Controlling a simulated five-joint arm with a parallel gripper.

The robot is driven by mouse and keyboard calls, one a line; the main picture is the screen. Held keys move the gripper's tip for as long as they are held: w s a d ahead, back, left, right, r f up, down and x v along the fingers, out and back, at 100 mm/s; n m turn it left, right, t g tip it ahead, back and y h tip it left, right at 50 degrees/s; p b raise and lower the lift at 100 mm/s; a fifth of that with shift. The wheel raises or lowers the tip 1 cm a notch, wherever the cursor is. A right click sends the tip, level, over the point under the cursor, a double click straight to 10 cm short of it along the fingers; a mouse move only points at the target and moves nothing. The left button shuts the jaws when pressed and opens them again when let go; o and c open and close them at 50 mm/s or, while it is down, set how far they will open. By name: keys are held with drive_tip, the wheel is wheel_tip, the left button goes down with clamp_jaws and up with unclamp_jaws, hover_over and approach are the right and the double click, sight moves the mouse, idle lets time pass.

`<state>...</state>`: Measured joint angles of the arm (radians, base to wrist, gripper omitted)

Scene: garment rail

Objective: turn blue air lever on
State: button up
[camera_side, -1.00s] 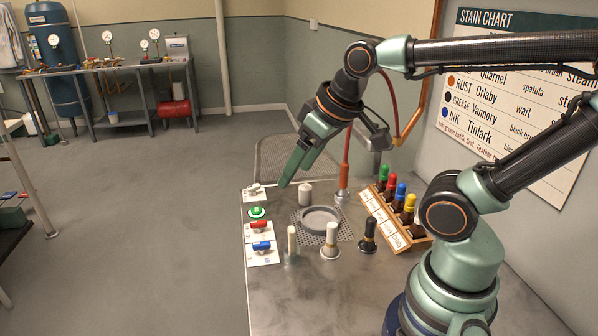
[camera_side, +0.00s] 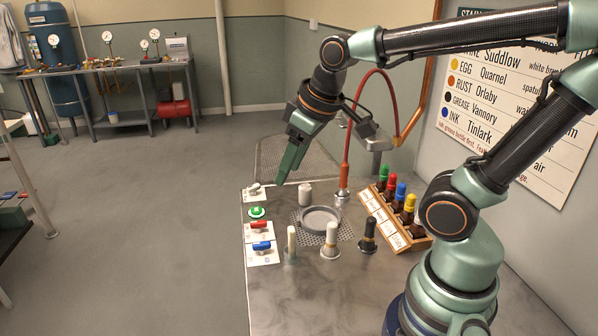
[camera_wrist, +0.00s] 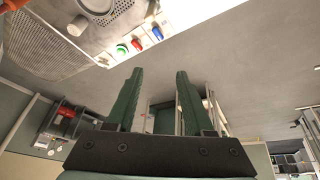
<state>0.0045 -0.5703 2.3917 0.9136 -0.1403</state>
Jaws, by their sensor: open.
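The blue lever (camera_side: 261,246) sits on a white plate at the left edge of the metal bench, nearest the camera in the row of controls. In the wrist view the blue lever (camera_wrist: 157,33) shows near the top. The red lever (camera_side: 258,225) is just behind it, and a green button (camera_side: 257,212) is behind that. My gripper (camera_side: 279,183) points down above the back left of the bench, behind the blue lever and apart from it. In the wrist view my gripper (camera_wrist: 160,72) has its two fingers apart with nothing between them.
A round dish (camera_side: 320,219) sits on a perforated plate. Brushes (camera_side: 330,241) stand in front of it. A rack of coloured-cap bottles (camera_side: 397,212) is at the right. A white cylinder (camera_side: 305,194) stands close to my gripper. The bench front is clear.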

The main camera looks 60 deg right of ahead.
drive_tip(key=w+f+n+g, duration=0.3)
drive_tip(key=w+f+n, duration=0.1)
drive_tip(key=w, duration=0.2)
drive_tip(key=n+g, duration=0.2)
drive_tip(key=n, duration=0.1)
approach(261, 243)
wheel_tip(261, 243, down, 8)
drive_tip(key=shift+s+f, duration=0.15)
drive_tip(key=shift+f, duration=0.1)
clamp_jaws()
